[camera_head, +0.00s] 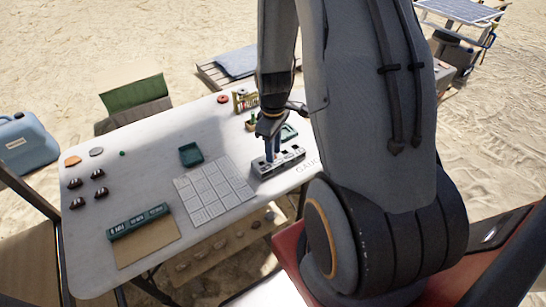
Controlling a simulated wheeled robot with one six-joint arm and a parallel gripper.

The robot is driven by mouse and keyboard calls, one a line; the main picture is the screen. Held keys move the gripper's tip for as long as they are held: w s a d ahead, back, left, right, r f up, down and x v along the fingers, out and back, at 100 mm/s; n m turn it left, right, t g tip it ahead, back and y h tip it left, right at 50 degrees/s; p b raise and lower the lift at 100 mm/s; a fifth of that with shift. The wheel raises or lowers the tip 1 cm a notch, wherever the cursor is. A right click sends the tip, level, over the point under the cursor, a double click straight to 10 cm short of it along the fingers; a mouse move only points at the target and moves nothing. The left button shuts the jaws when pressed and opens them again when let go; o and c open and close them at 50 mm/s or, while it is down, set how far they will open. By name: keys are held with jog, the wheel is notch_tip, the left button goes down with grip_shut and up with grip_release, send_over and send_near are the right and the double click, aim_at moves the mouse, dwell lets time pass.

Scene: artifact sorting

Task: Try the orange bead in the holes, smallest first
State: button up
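The block with holes (265,171) is a pale bar with dark openings along it, at the right part of the white table, beside lettering on the tabletop. My gripper (273,157) points down at the block, its bluish fingers right over or at its top. Whether the fingers touch the block, and whether they are apart or closed, is too small to tell. I cannot make out the orange bead; it may be hidden at the fingertips. A small green bead (122,153) lies on the left part of the table.
A white grid mat (213,192), a dark green tray (191,154), a green case (138,221) and several dark domed pieces (99,174) are on the table (150,180). A flat orange piece (72,161) lies far left. A small rack (245,100) stands behind my gripper.

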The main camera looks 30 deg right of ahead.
jog(key=shift+c, duration=0.3)
jog(key=c, duration=0.5)
jog(key=shift+c, duration=0.3)
jog(key=shift+r+p, duration=2.4)
jog(key=shift+r, duration=0.6)
